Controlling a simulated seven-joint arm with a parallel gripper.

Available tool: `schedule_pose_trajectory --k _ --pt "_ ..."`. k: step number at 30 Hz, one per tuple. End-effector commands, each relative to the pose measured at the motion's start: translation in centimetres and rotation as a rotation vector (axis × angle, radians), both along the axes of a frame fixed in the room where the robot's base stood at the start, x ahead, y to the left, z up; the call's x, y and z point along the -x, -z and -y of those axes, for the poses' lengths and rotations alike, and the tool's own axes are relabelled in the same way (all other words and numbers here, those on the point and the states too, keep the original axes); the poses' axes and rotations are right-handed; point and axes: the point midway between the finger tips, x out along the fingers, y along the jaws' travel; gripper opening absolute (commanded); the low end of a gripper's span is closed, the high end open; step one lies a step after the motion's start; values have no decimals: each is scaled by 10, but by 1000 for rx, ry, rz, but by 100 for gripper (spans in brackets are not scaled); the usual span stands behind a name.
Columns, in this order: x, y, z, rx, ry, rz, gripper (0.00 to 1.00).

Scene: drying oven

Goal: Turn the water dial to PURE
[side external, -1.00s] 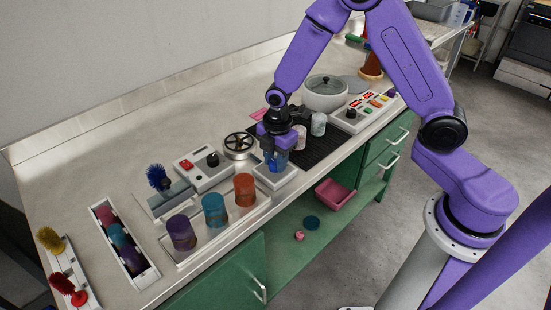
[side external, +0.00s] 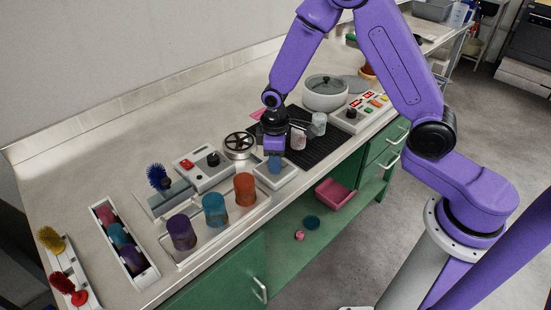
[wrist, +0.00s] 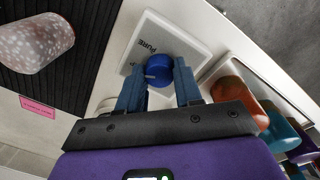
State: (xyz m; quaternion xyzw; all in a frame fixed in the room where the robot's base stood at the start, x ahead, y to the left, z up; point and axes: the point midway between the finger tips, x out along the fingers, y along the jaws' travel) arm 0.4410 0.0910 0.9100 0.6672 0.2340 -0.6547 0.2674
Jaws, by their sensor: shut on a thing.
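The water dial (wrist: 158,70) is a round blue knob on a white square plate (wrist: 190,45). The word PURE is printed on the plate beside the knob in the wrist view. My gripper (wrist: 160,82) has its blue fingers on either side of the knob and is shut on it. In the side view my gripper (side external: 274,166) points down over the white plate (side external: 288,178), and its fingers hide the knob. The knob's pointer mark cannot be made out.
Beside the plate are a black ribbed mat (side external: 325,150) with speckled cups (side external: 298,138), a round metal wheel (side external: 239,145), and a tray with purple, blue and orange cups (side external: 245,189). A white control box (side external: 205,168) stands to the left.

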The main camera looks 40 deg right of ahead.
Motion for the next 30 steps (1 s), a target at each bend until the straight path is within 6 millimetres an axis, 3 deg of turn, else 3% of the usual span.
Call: schedule_pose_trajectory --k 18,30 --pt "-1 -1 -1 0 587 1 4" --pt "-2 -1 -1 -1 881 1 4"
